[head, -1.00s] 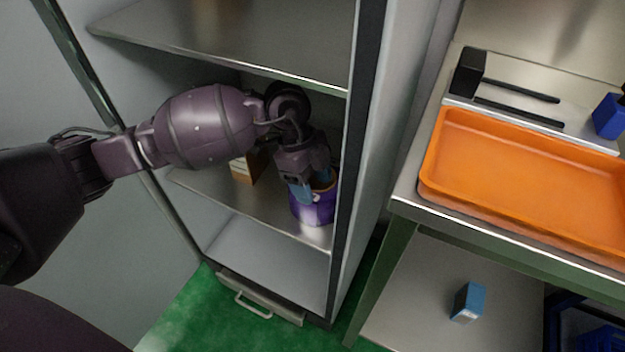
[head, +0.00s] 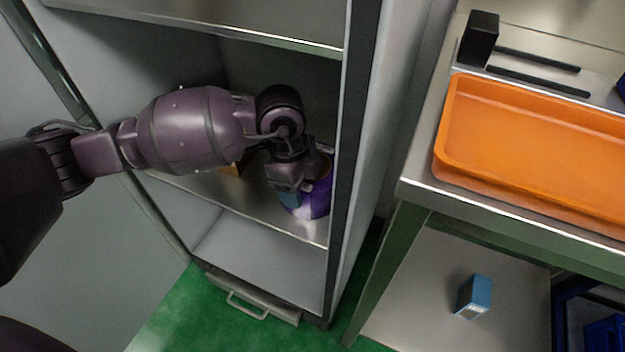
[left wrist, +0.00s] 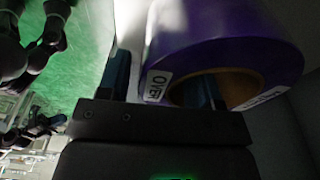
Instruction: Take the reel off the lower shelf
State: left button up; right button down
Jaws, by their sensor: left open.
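The purple reel (head: 320,199) sits on the lower shelf (head: 237,194) of the open cabinet, near its right wall. In the left wrist view the reel (left wrist: 225,38) is large and close, with white labels and a brown core. My left gripper (head: 290,199) is at the reel and hides part of it in the head view. Its jaws are open. In the left wrist view one blue finger lies outside the reel's rim and the other shows at the core opening. I cannot tell whether either finger touches the reel.
An orange-brown box (head: 238,165) stands behind my arm on the same shelf, partly hidden. The upper shelf (head: 200,12) is above my arm. At right, a bench carries an orange tray (head: 545,192); a blue box (head: 475,296) is below it.

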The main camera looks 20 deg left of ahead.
pick_arm(q)
jog(key=shift+f, duration=0.1)
jog(key=shift+c, duration=0.4)
grip_shut()
jog(key=shift+d, duration=0.1)
